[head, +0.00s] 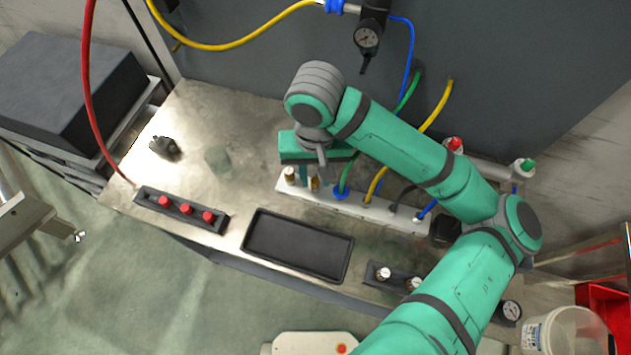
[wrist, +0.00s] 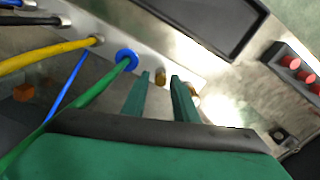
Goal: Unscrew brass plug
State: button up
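A white manifold bar (head: 355,209) lies on the metal bench, with hoses plugged along it. A small brass plug (head: 314,184) stands near its left end, and it also shows in the wrist view (wrist: 160,77). A second, paler brass fitting (head: 290,174) is at the bar's left end, partly behind a finger in the wrist view (wrist: 195,97). My gripper (head: 313,178) points down over the bar. In the wrist view its fingertips (wrist: 160,80) are apart on either side of the brass plug, with gaps visible on both sides.
A green hose (wrist: 95,94) with a blue collar (wrist: 127,58) stands close beside my gripper. An empty black tray (head: 298,245) lies in front of the bar. A holder with red caps (head: 185,208) is at left, and a small holder with fittings (head: 398,279) at right.

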jog(key=m, duration=0.5)
jog(key=shift+s+m, duration=0.1)
jog(key=shift+m, duration=0.2)
jog(key=m, duration=0.6)
grip_shut()
jog(key=shift+d, duration=0.1)
jog(key=shift+s, duration=0.1)
jog(key=n, duration=0.3)
